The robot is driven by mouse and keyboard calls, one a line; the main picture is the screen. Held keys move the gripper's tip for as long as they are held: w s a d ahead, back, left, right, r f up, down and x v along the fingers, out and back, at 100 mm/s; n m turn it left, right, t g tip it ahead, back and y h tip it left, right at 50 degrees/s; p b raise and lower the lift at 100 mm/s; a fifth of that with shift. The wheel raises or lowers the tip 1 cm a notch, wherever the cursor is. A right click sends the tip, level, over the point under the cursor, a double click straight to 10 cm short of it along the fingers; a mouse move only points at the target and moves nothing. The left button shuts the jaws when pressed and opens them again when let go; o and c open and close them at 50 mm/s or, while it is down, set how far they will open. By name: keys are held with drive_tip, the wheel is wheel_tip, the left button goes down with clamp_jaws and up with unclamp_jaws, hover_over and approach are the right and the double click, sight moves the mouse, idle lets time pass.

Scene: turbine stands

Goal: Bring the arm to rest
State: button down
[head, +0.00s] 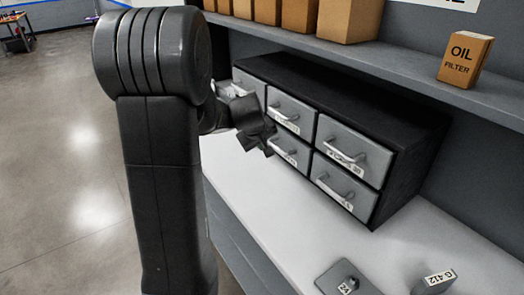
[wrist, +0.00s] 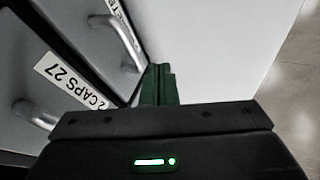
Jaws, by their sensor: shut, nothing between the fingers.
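My arm (head: 160,150) stands large at the left of the head view, dark and upright, with its wrist reaching right behind the upper joint. My gripper (head: 264,143) is in front of the left part of the grey drawer cabinet (head: 400,165), above the white worktop (head: 235,185). In the wrist view its two dark green fingers (wrist: 159,84) are together, with nothing between them. The fingers are close to the drawer fronts; I cannot tell whether they touch. Part of the cabinet is hidden behind my arm and gripper.
Drawer handles (head: 345,153) stick out beside my gripper. A drawer label (wrist: 70,80) reads "CAPS 27" in the wrist view. A shelf (head: 400,62) above holds cardboard boxes and an oil filter box (head: 464,58). Grey parts (head: 345,280) lie front right. Open floor (head: 60,150) is at left.

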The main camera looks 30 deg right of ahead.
drive_tip(key=v, duration=0.6)
drive_tip(key=shift+a+b, duration=0.3)
drive_tip(key=shift+b, duration=0.05)
